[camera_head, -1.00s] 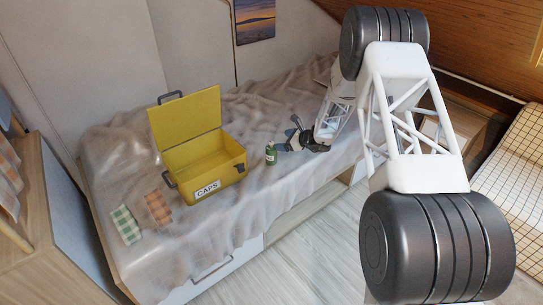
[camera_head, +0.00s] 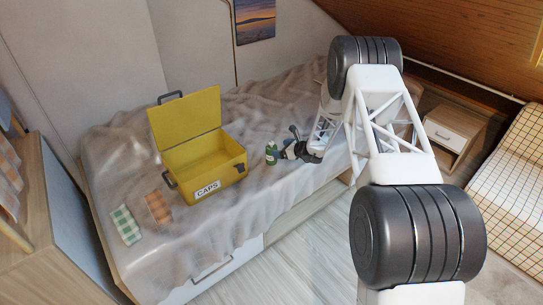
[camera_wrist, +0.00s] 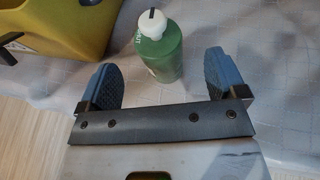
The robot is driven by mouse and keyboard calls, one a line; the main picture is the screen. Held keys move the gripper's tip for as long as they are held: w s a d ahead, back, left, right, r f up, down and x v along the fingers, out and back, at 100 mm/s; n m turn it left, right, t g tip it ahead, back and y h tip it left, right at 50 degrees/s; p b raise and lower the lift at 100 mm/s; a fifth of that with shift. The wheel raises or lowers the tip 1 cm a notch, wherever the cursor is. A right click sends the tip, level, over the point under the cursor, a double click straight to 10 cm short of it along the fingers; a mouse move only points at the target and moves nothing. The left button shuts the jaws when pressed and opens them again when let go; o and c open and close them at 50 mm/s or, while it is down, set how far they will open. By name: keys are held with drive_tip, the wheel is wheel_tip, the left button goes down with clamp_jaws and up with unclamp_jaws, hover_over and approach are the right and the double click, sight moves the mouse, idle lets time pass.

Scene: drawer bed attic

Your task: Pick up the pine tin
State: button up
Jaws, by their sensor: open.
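The pine tin (camera_head: 270,154) appears to be the small green container with a white top, standing upright on the bed just right of the yellow box. In the wrist view the tin (camera_wrist: 160,52) shows a pale label that I cannot fully read. My gripper (camera_head: 287,151) is low over the bed, close to the right of the tin. In the wrist view its blue fingers (camera_wrist: 158,78) are open, with the tin standing ahead between their tips. There is a gap on both sides, and neither finger seems to touch it.
An open yellow box (camera_head: 215,186) marked CAPS stands left of the tin, and its edge shows in the wrist view (camera_wrist: 60,28). The crumpled bed cover (camera_head: 255,205) is clear in front of the tin.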

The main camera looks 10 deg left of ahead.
sight(275, 149)
drive_tip(key=shift+x, duration=0.8)
drive_tip(key=shift+a, duration=0.15)
drive_tip(key=shift+x, duration=2.45)
drive_tip(key=c, duration=1.1)
